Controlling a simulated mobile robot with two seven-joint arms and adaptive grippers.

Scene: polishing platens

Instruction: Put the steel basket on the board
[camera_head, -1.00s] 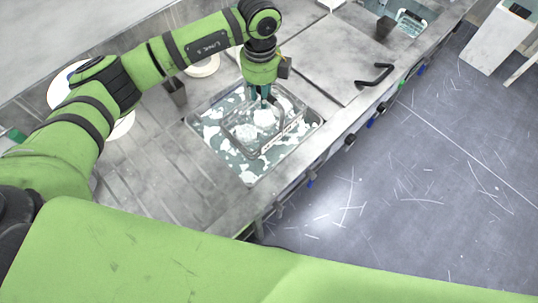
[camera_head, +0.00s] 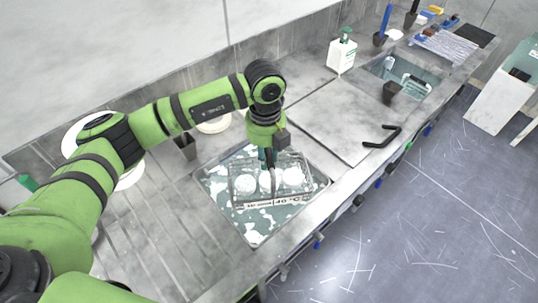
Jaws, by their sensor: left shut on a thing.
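The steel basket (camera_head: 254,194) is a see-through wire basket with several round white pieces in it. It is over the sunken basin (camera_head: 250,233) of foamy, pale green water; I cannot tell how far it is above the water. My left gripper (camera_head: 269,163) points down from above and is shut on the basket's upright handle. A grooved draining board (camera_head: 150,225) lies left of the basin and is mostly bare. My right gripper is not in view.
A flat steel cover (camera_head: 325,120) with a black handle (camera_head: 381,137) lies right of the basin. A dark cup (camera_head: 185,147) stands at its upper left. A white bottle (camera_head: 341,57) stands at the back. A second basin (camera_head: 415,70) is farther right.

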